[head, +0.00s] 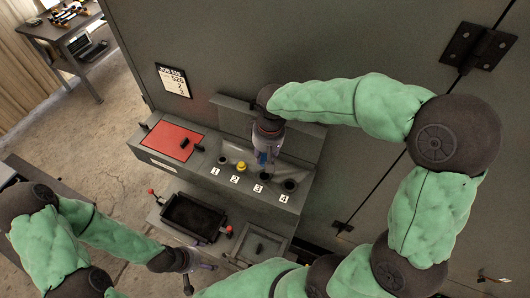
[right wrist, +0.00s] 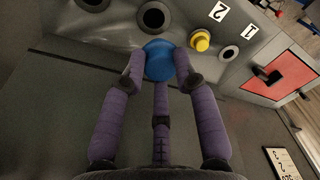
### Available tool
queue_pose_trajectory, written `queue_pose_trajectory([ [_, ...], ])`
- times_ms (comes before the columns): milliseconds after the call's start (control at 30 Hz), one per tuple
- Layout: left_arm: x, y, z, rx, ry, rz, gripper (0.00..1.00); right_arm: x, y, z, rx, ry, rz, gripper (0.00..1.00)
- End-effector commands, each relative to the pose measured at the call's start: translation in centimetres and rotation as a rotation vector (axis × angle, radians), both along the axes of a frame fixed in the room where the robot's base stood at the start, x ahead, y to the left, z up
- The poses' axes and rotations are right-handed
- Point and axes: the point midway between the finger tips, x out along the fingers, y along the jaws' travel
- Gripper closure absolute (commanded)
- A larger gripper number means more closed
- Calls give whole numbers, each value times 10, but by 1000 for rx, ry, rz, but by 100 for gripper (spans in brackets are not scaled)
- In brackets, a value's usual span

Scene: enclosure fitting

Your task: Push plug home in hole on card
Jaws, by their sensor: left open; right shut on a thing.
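A blue plug (right wrist: 159,60) is between the fingers of my right gripper (right wrist: 160,68), which is shut on it. In the head view the plug (head: 262,158) shows partly, in front of the sloped panel near hole 3. The right wrist view shows the open dark mouth of hole 3 (right wrist: 152,17) beyond the plug, so the plug is not in it. A yellow plug (right wrist: 201,40) sits in hole 2. Hole 1 (right wrist: 229,54) and hole 4 (head: 289,185) are empty. The card (head: 173,80) hangs on the cabinet wall; its print is too small to read surely. My left gripper (head: 194,272) is open, low at the front.
A red pad (head: 171,140) with a dark handle lies left of the holes. Below the panel stand a black bin (head: 194,217) with red-knobbed levers and a grey box (head: 261,245). A raised plate (head: 305,146) stands behind the holes, close to my right wrist.

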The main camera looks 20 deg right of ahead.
Motion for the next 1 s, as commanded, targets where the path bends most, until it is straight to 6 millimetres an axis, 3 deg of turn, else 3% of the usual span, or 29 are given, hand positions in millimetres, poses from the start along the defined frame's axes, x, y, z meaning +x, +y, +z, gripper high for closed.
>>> queue_pose_trajectory([
  [133,0,0,12,0,0,0,7,1,0,3,-4,43,-6,91],
  [700,0,0,-33,0,0,0,7,0,0,-50,-4,38,-5,91],
  [1000,0,0,-39,0,0,0,7,1,0,-58,-4,37,-5,91],
])
